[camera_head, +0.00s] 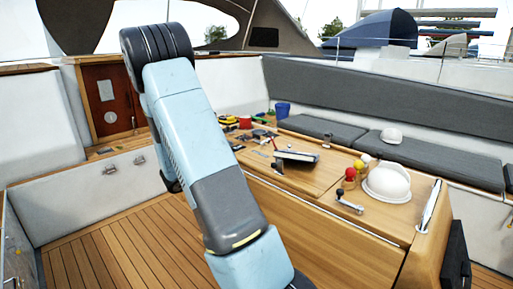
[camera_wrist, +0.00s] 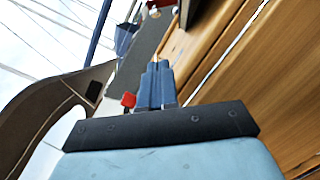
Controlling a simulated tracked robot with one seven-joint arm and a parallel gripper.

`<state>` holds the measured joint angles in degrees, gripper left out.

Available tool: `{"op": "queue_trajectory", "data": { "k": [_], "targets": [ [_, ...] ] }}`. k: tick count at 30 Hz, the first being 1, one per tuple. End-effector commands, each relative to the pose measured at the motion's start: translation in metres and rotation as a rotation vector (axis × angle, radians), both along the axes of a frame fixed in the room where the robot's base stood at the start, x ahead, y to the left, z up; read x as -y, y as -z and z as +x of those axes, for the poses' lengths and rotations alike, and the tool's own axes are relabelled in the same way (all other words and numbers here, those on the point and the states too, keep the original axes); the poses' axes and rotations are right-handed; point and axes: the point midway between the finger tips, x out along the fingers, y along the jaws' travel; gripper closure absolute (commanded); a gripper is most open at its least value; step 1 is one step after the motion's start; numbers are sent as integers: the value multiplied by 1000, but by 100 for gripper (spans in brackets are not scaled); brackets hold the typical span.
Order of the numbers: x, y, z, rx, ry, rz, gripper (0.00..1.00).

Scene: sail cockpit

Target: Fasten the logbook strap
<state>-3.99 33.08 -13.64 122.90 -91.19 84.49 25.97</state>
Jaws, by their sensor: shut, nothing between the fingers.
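A flat, book-like object (camera_head: 297,156) with a pale top and dark blue edge lies on the wooden cockpit table (camera_head: 315,178) in the head view. It may be the logbook; its strap is too small to make out. My gripper (camera_wrist: 157,68) shows in the wrist view with its blue-grey fingers together and nothing between them. In the head view my arm crosses the middle and leaves at the bottom edge, so my gripper is out of that frame. I cannot make out the book in the wrist view.
On the table stand a white dome-shaped object (camera_head: 387,183), a metal winch handle (camera_head: 348,201), small red and yellow items (camera_head: 350,174) and a blue cup (camera_head: 282,111). Grey-cushioned benches (camera_head: 322,127) run behind. The teak floor (camera_head: 115,250) at left is clear.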

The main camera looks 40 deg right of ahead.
Motion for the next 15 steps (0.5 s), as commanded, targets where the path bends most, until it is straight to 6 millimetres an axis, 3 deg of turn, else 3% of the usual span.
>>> {"op": "queue_trajectory", "data": {
  "k": [15],
  "targets": [
    [8,0,0,-2,-2,-4,100]
  ]
}}
